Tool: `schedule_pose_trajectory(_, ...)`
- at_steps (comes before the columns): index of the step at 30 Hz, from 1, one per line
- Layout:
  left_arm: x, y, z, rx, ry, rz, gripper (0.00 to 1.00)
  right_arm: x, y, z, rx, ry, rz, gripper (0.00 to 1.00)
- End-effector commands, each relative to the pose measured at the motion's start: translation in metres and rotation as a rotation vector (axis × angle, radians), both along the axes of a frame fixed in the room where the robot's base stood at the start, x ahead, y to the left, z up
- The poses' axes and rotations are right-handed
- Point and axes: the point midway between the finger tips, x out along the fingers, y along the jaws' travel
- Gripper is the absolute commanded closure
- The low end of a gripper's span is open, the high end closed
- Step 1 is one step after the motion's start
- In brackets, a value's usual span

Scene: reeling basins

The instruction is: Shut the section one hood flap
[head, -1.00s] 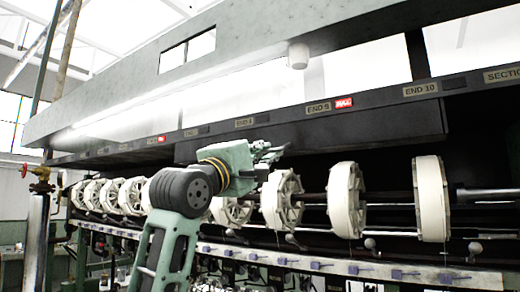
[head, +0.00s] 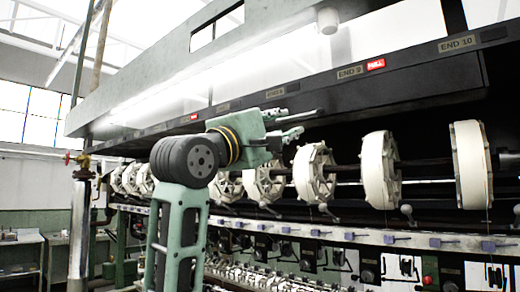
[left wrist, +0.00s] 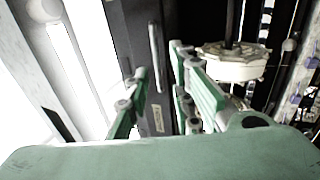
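The dark hood flap (head: 410,92) is a long panel below the pale hood, under the END 9 label (head: 350,72). How far it is open cannot be told clearly. My left gripper (head: 308,124) is in front of the flap's lower part, left of the END 9 label, fingers pointing right. In the left wrist view my left gripper (left wrist: 160,66) has its fingers spread, with a dark panel and a slim bar handle (left wrist: 154,55) beyond and between them. No contact with the bar is visible. My right gripper is in neither view.
White reels (head: 379,170) on a shaft stand below and right of my left gripper. A ledge with purple clips (head: 365,238) runs beneath. A pipe with a red valve (head: 80,160) stands at left.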

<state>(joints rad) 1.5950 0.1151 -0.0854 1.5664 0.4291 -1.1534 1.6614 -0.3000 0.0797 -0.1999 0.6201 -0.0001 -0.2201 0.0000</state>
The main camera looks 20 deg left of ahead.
Motion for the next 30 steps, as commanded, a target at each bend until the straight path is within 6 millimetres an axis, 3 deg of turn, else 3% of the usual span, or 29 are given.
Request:
schedule_pose_trajectory(3,-0.017,0.006,-0.012,-0.001,-0.004,0.000,0.78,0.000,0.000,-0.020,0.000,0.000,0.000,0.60)
schedule_pose_trajectory(15,-0.063,0.023,-0.029,-0.001,-0.003,0.000,0.78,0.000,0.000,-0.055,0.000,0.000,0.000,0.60)
schedule_pose_trajectory(30,-0.065,0.024,-0.028,0.000,0.000,0.000,0.78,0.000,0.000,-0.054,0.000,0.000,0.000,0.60)
